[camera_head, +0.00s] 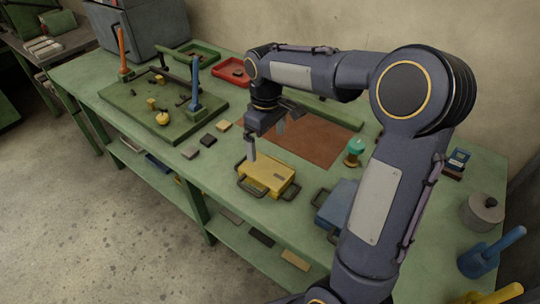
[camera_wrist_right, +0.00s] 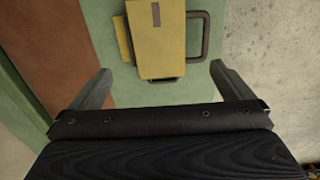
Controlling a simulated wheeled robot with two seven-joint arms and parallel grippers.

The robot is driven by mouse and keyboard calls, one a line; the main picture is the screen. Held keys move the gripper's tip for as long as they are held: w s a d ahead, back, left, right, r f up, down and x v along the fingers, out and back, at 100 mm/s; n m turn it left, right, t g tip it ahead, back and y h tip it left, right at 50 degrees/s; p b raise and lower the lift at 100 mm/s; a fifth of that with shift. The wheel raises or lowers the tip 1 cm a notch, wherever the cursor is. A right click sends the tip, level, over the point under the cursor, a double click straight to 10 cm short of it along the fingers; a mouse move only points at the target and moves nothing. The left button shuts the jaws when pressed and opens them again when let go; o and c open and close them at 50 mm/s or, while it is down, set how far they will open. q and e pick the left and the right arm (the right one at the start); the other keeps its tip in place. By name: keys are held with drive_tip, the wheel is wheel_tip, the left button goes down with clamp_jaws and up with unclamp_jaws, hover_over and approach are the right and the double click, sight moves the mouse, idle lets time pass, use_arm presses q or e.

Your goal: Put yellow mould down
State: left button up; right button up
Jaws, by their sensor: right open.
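The yellow mould (camera_head: 268,174), a flat box with dark loop handles, sits on the green table (camera_head: 228,193) near its front edge. My right gripper (camera_head: 266,147) is open and empty, just above and behind the mould. In the right wrist view the mould (camera_wrist_right: 160,42) lies ahead of the two spread fingers, apart from them, with one handle on its right side and another at its near end. The mould's far end is cut off in that view. My left gripper is not in view.
A brown-red mat (camera_head: 312,143) lies behind the mould. A blue mould (camera_head: 337,204) stands to its right, partly hidden by my right arm. Small dark and yellow blocks (camera_head: 208,140) lie to the left. A green board (camera_head: 140,118) with upright levers and red and green trays (camera_head: 234,72) are further back.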

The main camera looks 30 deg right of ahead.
drive_tip(key=s+a+m+t+y, duration=0.2)
drive_tip(key=s+a+m, duration=0.1)
drive_tip(key=s, duration=0.8)
drive_tip(key=s+a+m+t+y, duration=0.1)
drive_tip(key=s+a+m+t, duration=0.2)
drive_tip(key=s, duration=0.8)
drive_tip(key=shift+s+a+r+t+y, duration=0.15)
drive_tip(key=shift+a+r+t+y, duration=0.2)
drive_tip(key=shift+a, duration=0.65)
drive_tip(key=shift+r+p, duration=0.8)
drive_tip(key=shift+r, duration=0.05)
drive_tip(key=shift+f, duration=0.2)
drive_tip(key=shift+c, duration=0.4)
